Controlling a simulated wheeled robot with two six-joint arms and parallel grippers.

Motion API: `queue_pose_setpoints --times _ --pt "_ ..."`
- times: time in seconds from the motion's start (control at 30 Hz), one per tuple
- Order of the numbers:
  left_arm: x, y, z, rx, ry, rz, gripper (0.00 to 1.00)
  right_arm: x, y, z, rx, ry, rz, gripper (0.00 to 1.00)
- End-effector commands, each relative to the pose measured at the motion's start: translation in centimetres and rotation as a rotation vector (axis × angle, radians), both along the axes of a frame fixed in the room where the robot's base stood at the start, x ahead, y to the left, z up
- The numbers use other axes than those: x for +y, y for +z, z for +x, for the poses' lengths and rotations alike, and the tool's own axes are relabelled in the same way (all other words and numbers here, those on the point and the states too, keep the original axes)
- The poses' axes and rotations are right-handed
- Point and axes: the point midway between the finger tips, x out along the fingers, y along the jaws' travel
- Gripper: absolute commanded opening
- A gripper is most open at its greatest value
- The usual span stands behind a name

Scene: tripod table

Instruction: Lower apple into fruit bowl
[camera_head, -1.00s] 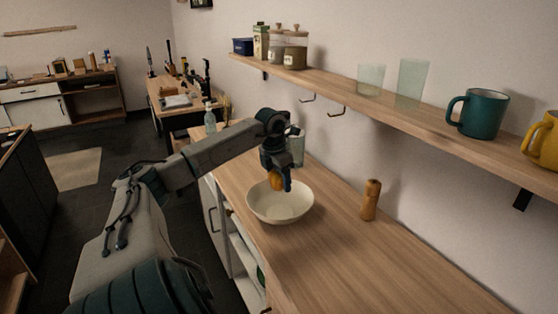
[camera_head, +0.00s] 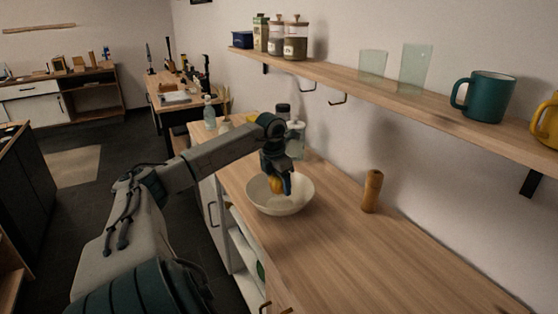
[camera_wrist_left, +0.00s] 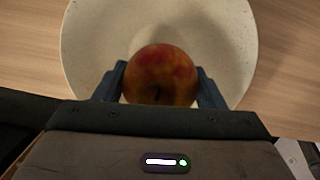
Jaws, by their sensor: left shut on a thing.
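The apple (camera_wrist_left: 160,74) is red and yellow and sits between the two blue fingers of my left gripper (camera_wrist_left: 161,88), which is shut on it. In the head view the apple (camera_head: 276,185) shows as a small orange patch under my left gripper (camera_head: 279,186). The fruit bowl (camera_head: 299,203) is cream and round and stands on the wooden counter. The apple is over the bowl's far left part, at about rim height; I cannot tell whether it touches the bowl. In the wrist view the speckled bowl (camera_wrist_left: 92,45) lies behind the apple and looks empty where visible. My right gripper is not in view.
A wooden mill (camera_head: 372,191) stands on the counter (camera_head: 330,250) right of the bowl. Bottles (camera_head: 297,138) stand behind my gripper. A wall shelf (camera_head: 400,92) with jars, glasses and a teal mug (camera_head: 485,97) runs above. The near counter is clear.

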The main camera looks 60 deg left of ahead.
Motion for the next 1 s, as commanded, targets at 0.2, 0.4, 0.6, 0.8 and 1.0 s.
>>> queue_pose_setpoints --times 0.2,0.4,0.6,0.8,1.0 --pt "0.02 0.01 0.00 0.000 0.000 0.001 0.37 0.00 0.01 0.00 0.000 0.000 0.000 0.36" --pt "0.02 0.02 0.00 0.000 0.000 0.001 0.37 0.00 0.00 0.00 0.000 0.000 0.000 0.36" --pt "0.02 -0.14 0.00 0.000 0.000 0.001 0.37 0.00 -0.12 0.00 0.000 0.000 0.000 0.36" --pt "0.01 -0.46 0.00 0.000 0.000 0.001 0.37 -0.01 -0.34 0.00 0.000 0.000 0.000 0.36" --pt "0.02 -0.77 0.00 0.000 0.000 0.000 0.37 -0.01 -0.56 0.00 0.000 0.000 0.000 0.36"
